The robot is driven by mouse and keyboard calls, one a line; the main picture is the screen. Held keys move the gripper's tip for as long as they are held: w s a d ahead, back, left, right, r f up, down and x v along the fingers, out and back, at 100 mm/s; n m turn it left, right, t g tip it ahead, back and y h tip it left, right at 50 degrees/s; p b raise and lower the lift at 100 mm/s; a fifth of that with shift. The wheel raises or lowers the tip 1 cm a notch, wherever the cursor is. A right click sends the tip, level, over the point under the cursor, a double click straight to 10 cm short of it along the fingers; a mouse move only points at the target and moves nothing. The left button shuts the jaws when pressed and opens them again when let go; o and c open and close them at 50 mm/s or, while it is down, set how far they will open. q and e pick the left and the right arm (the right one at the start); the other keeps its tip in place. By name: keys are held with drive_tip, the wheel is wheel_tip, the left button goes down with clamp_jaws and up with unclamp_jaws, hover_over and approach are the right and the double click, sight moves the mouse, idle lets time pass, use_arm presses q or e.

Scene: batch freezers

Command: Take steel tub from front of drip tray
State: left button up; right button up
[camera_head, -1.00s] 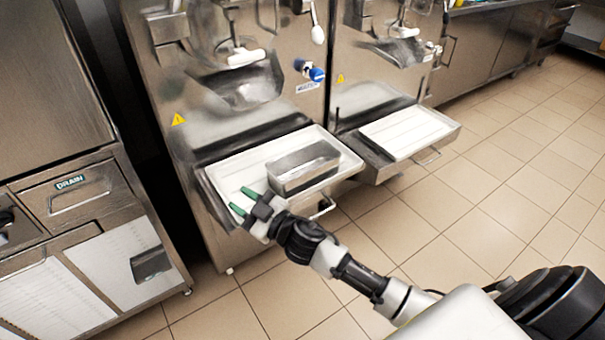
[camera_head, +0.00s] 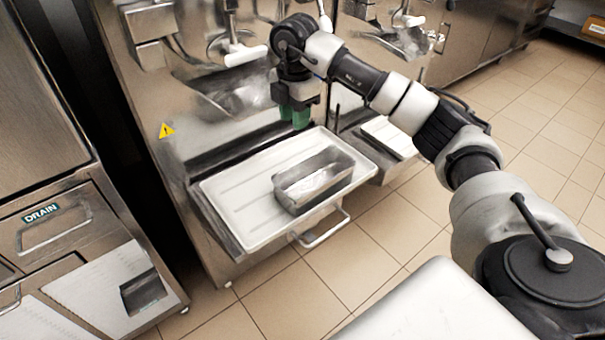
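The steel tub (camera_head: 298,193) is a rectangular open metal pan. It rests on the front right part of the white drip tray (camera_head: 236,203), which sticks out from the left freezer machine. The tub looks empty. My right gripper (camera_head: 294,121) points down above the back of the drip tray, behind the tub and apart from it. Its green fingers are seen partly overlapping, so their gap is unclear. Nothing shows held in them. My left gripper is not in view.
The batch freezer (camera_head: 150,85) stands behind the tray, its white-handled spout (camera_head: 244,55) close to my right wrist. A second drip tray (camera_head: 392,136) is at right, partly behind my arm. A drain cabinet (camera_head: 60,225) stands at left. The tiled floor in front is clear.

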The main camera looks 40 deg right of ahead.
hover_over(304, 160)
wheel_tip(304, 160, down, 5)
drive_tip(key=shift+m, duration=0.3)
wheel_tip(304, 160, down, 5)
drive_tip(key=shift+f, duration=0.45)
wheel_tip(304, 160, down, 5)
drive_tip(key=shift+w+r, duration=0.1)
drive_tip(key=shift+r, duration=0.05)
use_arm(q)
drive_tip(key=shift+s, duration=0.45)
use_arm(e)
clamp_jaws()
